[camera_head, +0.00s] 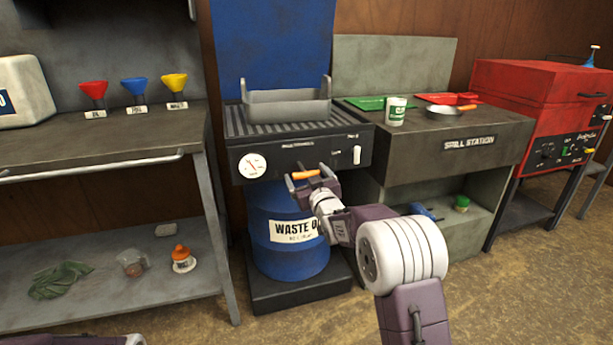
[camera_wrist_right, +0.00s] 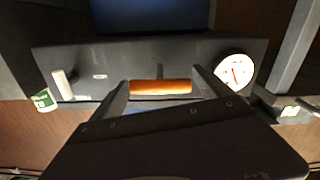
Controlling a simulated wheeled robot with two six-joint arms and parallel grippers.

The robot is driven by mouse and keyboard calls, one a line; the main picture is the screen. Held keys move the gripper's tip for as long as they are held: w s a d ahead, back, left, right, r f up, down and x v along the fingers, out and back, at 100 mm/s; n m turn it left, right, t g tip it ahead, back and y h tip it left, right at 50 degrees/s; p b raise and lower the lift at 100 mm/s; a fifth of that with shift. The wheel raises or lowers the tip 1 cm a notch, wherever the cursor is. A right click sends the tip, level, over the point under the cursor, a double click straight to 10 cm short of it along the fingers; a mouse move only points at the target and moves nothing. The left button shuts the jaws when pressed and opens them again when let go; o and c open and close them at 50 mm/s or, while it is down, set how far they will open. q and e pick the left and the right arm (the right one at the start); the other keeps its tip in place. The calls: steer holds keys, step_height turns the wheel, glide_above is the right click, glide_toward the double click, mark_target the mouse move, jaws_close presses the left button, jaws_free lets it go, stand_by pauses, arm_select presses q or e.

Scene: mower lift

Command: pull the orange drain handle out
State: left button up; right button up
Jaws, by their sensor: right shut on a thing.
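The orange drain handle (camera_head: 305,174) sits at the front of the black drain unit (camera_head: 340,150), above the blue waste drum (camera_head: 290,215). My right gripper (camera_head: 306,176) is at the handle, with one finger at each end, shut on it. In the right wrist view the orange handle (camera_wrist_right: 160,87) lies as a horizontal bar between the two dark fingers of my right gripper (camera_wrist_right: 160,84). The wrist picture does not clearly show how far the handle stands out from the panel. My left gripper is not in view.
The panel has a round gauge (camera_head: 252,166) left of the handle and a white lever (camera_head: 357,155) right of it. A grey tray (camera_head: 287,104) stands on the grate above. A workbench (camera_head: 100,137) is at left, the spill station (camera_head: 450,148) at right.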

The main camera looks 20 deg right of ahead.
steer(key=shift+w, duration=0.1)
steer(key=o, duration=1.8)
steer(key=shift+o, duration=0.2)
steer(key=s+p, duration=0.2)
steer(key=s, duration=0.7)
steer(key=shift+p, duration=0.3)
